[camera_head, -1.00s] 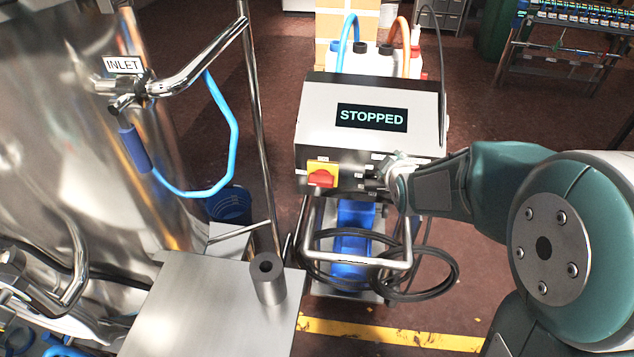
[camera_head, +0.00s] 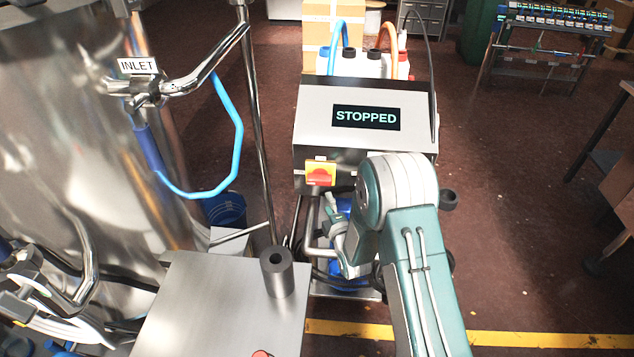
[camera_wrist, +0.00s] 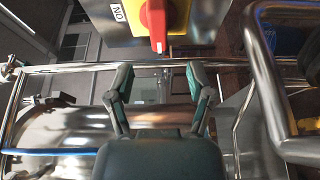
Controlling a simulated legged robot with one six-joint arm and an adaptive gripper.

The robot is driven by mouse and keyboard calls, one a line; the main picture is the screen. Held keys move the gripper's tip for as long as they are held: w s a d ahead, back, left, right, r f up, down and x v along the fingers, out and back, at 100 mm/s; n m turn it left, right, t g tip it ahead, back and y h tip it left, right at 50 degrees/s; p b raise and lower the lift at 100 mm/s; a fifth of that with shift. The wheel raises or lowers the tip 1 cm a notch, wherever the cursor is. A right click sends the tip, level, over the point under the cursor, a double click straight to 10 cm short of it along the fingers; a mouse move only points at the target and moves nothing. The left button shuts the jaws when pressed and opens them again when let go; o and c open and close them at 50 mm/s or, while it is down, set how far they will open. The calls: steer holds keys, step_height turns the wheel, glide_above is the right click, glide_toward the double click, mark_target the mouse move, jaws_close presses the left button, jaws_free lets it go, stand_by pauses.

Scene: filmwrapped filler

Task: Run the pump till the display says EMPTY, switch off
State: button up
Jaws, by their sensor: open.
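The pump's control box (camera_head: 312,110) stands in the middle of the head view. Its display (camera_head: 366,117) reads STOPPED. A red rotary switch on a yellow plate (camera_head: 320,173) sits on the box's lower front left. My gripper (camera_head: 335,213) is below the switch, partly hidden by my own arm, which also covers the lower right of the box front. In the wrist view the switch (camera_wrist: 157,24) is just beyond my open, empty fingers (camera_wrist: 158,84) and apart from them. An upside-down ON label (camera_wrist: 118,12) shows beside its yellow plate.
A steel tank with an INLET label (camera_head: 138,66) and a blue hose (camera_head: 238,135) stands at the left. A steel cabinet top with a dark cylinder (camera_head: 277,272) is at the front. A bent metal handle (camera_wrist: 275,85) is close right in the wrist view.

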mark_target(321, 184)
steer(key=x, duration=1)
steer(key=shift+d, duration=0.1)
jaws_close()
